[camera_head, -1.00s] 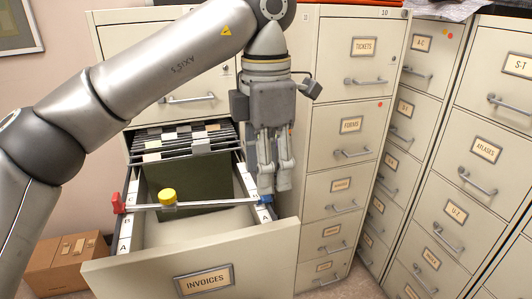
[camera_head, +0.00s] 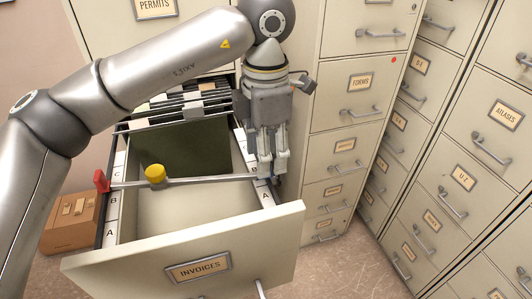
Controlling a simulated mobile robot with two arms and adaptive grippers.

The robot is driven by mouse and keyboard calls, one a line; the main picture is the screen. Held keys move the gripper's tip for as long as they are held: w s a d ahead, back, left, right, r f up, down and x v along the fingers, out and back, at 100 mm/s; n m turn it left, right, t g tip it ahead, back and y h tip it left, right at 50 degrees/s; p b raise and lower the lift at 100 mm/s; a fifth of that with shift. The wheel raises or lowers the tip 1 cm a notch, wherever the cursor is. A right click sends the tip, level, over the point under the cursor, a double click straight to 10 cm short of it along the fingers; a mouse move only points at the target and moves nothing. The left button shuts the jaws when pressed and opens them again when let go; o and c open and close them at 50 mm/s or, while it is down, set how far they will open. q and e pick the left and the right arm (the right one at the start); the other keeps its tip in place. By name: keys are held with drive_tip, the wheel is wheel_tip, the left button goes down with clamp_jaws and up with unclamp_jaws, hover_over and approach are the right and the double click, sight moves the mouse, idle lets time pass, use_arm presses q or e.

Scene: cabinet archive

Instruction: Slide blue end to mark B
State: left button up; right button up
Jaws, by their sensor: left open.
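The open drawer labelled INVOICES (camera_head: 198,268) has a grey bar (camera_head: 205,180) lying across it. The bar has a red end (camera_head: 101,181) on the left rail and a yellow knob (camera_head: 155,174) near that end. The blue end is hidden behind my left gripper (camera_head: 273,168), which points down at the bar's right end. Its two fingers are apart; I cannot tell if they touch the blue end. White letter strips run along both rails; A and B show on the left strip (camera_head: 112,205), and A on the right strip (camera_head: 264,194).
Hanging files (camera_head: 185,98) fill the back of the drawer. Other closed cabinets with handles stand to the right, close beside the drawer. A cardboard box (camera_head: 70,225) sits on the floor at left. The drawer's front section is empty.

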use_arm(q)
drive_tip(key=shift+f, duration=0.85)
clamp_jaws()
